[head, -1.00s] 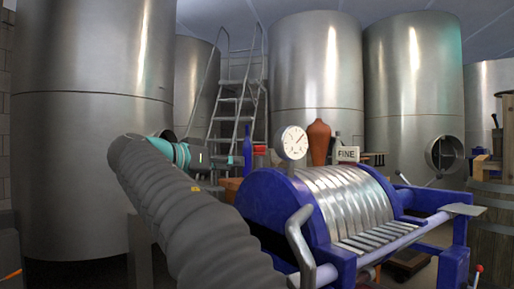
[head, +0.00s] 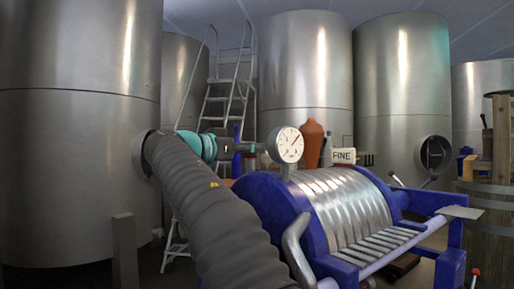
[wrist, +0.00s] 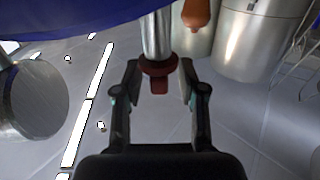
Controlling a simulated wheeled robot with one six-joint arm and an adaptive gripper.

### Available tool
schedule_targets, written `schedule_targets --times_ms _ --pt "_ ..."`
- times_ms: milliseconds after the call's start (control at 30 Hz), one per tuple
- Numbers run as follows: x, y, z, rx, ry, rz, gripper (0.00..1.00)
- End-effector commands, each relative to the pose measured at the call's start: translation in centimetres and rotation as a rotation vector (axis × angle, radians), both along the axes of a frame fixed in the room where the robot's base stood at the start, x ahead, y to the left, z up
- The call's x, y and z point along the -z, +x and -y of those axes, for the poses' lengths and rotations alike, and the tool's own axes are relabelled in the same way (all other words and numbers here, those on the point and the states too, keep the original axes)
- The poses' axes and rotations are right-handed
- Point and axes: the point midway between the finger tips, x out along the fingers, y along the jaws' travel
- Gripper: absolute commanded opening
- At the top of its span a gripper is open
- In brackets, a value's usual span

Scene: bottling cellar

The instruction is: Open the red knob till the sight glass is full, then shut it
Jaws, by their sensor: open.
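The dark red knob (wrist: 158,68) sits at the end of a metal stem (wrist: 157,35) in the wrist view. My gripper (wrist: 160,86) is open, with one finger on each side of the knob. A gap shows between the knob and each finger in that view; depth is hard to tell. In the head view my gripper (head: 244,148) is just left of the dial gauge, at the back of the blue filter press (head: 262,196). The knob is not clear there. I cannot make out the sight glass or its level.
The white-faced gauge (head: 285,145) stands very close to my gripper; a grey disc (wrist: 30,98) shows in the wrist view. A brown vessel (head: 311,144) and a "FINE" sign (head: 343,156) stand behind the press. Steel tanks (head: 403,85) and a ladder (head: 222,95) are farther back.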

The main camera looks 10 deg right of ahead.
Motion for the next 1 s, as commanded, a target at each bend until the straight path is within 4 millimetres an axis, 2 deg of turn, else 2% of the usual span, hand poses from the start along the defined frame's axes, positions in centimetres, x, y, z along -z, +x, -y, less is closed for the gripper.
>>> schedule_targets --times_ms 33,200,567,600,733,767,1000 --pt "-0.1 0.3 0.8 0.004 0.001 0.0 0.41" --pt "0.0 1.1 2.1 0.003 0.0 0.0 0.41" --pt "0.0 1.3 2.5 0.001 0.0 0.0 0.41" --pt "0.0 1.3 2.5 0.001 0.0 0.0 0.36" --pt "0.0 1.3 2.5 0.001 0.0 0.0 0.03" --pt "0.0 1.3 2.5 0.001 0.0 0.0 0.0" --pt "0.0 1.3 2.5 -0.003 0.0 0.0 0.0"
